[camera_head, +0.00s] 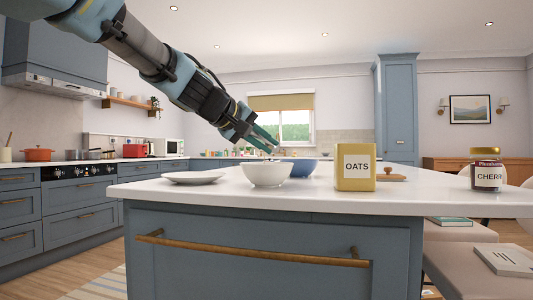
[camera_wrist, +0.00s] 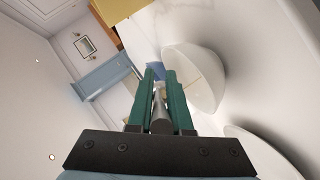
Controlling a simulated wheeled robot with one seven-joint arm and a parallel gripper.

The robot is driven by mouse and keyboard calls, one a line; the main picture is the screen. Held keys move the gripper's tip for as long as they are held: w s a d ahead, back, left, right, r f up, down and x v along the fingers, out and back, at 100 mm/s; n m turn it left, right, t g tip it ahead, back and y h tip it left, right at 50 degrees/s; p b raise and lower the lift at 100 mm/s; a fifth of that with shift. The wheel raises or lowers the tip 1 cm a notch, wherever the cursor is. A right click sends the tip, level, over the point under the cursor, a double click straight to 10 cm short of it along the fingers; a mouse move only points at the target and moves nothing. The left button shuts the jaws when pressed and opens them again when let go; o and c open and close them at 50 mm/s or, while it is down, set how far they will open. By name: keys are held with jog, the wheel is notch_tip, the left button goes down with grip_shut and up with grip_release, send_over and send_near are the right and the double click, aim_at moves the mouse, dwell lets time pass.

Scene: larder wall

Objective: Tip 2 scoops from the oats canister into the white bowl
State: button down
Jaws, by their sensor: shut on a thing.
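The oats canister (camera_head: 355,168), yellow with a white OATS label, stands upright on the island counter. The white bowl (camera_head: 267,175) stands to its left, and it also shows in the wrist view (camera_wrist: 205,80). My gripper (camera_head: 266,143) is above the white bowl, reaching down from the upper left. In the wrist view its green fingers (camera_wrist: 160,95) are shut on a grey rounded handle (camera_wrist: 161,119), seemingly the scoop's. The scoop's head and any contents are hidden.
A blue bowl (camera_head: 303,167) stands just behind the white bowl. A white plate (camera_head: 193,177) lies to the left. A small wooden item (camera_head: 391,177) lies behind the canister's right side. A cherry jar (camera_head: 487,171) stands far right. Counter between canister and jar is mostly clear.

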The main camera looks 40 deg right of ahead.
jog(key=shift+a+f+h+b, duration=0.25)
jog(key=shift+f+h+b, duration=0.55)
jog(key=shift+b, duration=3.5)
notch_tip(320, 180, down, 2)
jog(key=h+b, duration=0.4)
jog(key=b, duration=1.6)
jog(key=shift+f+n+h+b, duration=0.1)
jog(key=shift+n+h+b, duration=0.2)
jog(key=shift+n, duration=0.1)
jog(key=shift+b, duration=0.9)
